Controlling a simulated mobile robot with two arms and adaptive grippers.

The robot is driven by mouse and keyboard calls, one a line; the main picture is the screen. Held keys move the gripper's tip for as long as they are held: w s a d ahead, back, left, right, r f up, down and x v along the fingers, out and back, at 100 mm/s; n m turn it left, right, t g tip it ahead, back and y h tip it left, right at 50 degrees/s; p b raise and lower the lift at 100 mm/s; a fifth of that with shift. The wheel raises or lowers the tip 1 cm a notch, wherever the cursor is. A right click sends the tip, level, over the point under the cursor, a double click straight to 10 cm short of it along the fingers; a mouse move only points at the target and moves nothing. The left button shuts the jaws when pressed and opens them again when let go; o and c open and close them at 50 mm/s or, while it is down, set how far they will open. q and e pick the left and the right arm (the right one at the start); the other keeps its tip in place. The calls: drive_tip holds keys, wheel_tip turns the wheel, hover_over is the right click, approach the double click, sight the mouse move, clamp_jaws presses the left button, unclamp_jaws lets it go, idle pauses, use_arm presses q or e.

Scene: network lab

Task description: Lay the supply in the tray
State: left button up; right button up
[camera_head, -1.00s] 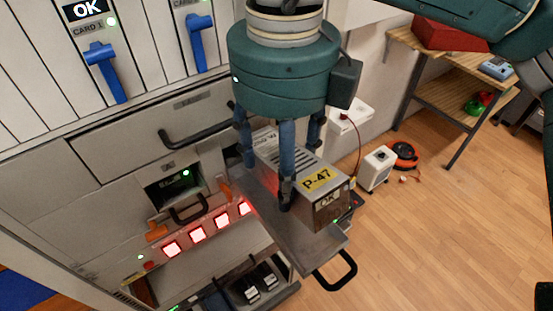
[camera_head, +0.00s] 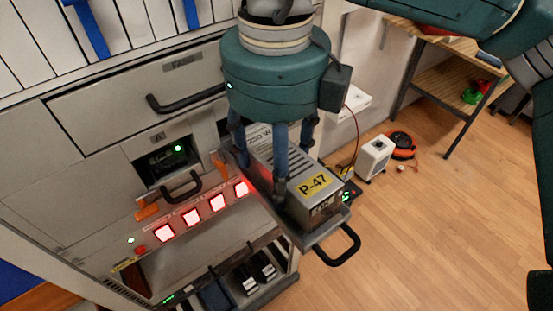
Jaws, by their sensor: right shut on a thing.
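The supply is a grey box (camera_head: 325,206) with ventilation slots and a yellow P-47 label, near the middle of the head view. My right gripper (camera_head: 262,170) points down from above with its blue fingers shut around the box's sides. The tray (camera_head: 308,241) is a grey metal plate jutting from the cabinet, with a black loop handle (camera_head: 345,247) at its front end. The supply lies lengthwise over the tray, close to its surface. I cannot tell whether it touches, since the box hides most of the tray. My left gripper is out of view.
The grey cabinet (camera_head: 80,150) fills the left, with a drawer handle (camera_head: 185,105) and lit red squares (camera_head: 192,216) beside the tray. A white box (camera_head: 374,158) and orange reel (camera_head: 402,145) stand on the floor behind. Wooden floor to the right is open.

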drive_tip(key=shift+w+a+f, duration=0.1)
drive_tip(key=shift+a+f, duration=0.05)
drive_tip(key=shift+f, duration=0.1)
drive_tip(key=shift+c, duration=0.2)
idle(0.5)
drive_tip(key=o, duration=1.6)
drive_tip(key=shift+c, duration=0.2)
drive_tip(key=o, duration=0.4)
drive_tip(key=shift+o, duration=0.3)
drive_tip(key=shift+w, duration=0.2)
